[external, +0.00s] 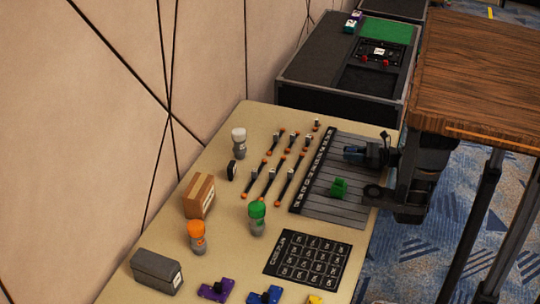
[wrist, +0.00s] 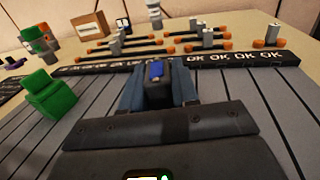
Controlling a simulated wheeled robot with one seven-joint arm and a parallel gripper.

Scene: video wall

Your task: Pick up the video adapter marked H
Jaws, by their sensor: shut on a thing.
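My gripper (external: 352,152) is over the grey slatted board at the right of the table. Its fingers also show in the wrist view (wrist: 156,88), close together. They are shut on a small blue piece (wrist: 155,70), mostly hidden between them. I cannot read any H on it. A green block-shaped piece (external: 339,187) stands apart from my gripper on the board; it also shows in the wrist view (wrist: 50,95). Purple (external: 215,290), blue (external: 265,295) and yellow (external: 315,299) pieces lie at the front of the table, their marks unreadable.
The slatted board (external: 322,205) has a black strip with OK labels (wrist: 225,57). Beyond it lie several orange-ended cables (external: 284,188). A green-topped bottle (external: 257,218), an orange-topped bottle (external: 196,237), a cardboard box (external: 199,196) and a black label grid (external: 308,260) stand or lie leftward and forward.

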